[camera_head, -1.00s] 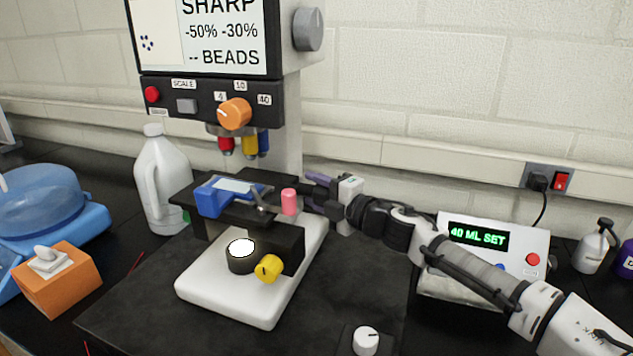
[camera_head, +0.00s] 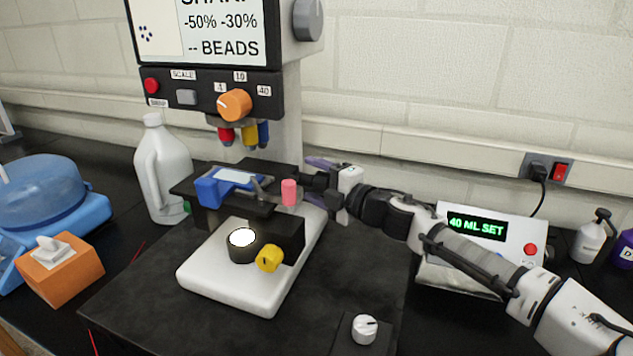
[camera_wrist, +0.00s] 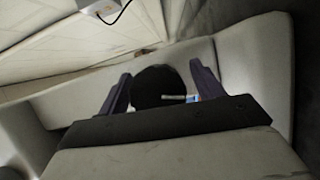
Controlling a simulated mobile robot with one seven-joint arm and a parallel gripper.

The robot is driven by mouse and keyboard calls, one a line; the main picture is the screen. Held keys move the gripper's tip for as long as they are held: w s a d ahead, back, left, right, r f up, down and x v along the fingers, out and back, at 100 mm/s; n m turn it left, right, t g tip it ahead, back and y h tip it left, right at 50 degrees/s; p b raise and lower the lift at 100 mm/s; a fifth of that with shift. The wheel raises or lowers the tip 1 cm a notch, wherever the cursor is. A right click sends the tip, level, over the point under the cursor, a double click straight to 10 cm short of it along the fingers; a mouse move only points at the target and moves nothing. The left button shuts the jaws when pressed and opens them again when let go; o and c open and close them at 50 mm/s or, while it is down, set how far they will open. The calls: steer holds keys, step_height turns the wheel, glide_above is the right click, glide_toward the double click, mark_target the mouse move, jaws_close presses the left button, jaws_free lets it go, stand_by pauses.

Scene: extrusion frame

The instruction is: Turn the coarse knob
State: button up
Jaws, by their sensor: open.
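A black round knob with a white mark sits between my gripper's two purple fingers in the wrist view (camera_wrist: 160,88). I take it to be the coarse knob; no label on it is readable. In the head view it is a dark shape at the right side of the microscope, partly hidden by my gripper (camera_head: 318,182). My gripper (camera_wrist: 162,86) is open, with one finger on either side of the knob. I cannot tell whether either finger touches it. The microscope's white base (camera_head: 228,290) stands on a dark mat.
A yellow knob (camera_head: 269,258), pink post (camera_head: 289,192) and blue holder (camera_head: 212,191) are near my gripper. An orange knob (camera_head: 235,104) and grey knob (camera_head: 308,18) are higher up. A device reading "40 ML SET" (camera_head: 476,228) stands behind my arm. The mat's front is mostly clear.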

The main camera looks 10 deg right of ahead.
steer(key=b+v, duration=0.4)
steer(key=v, duration=0.9)
steer(key=shift+s+d, duration=0.2)
steer(key=shift+s, duration=0.15)
stand_by(1.8)
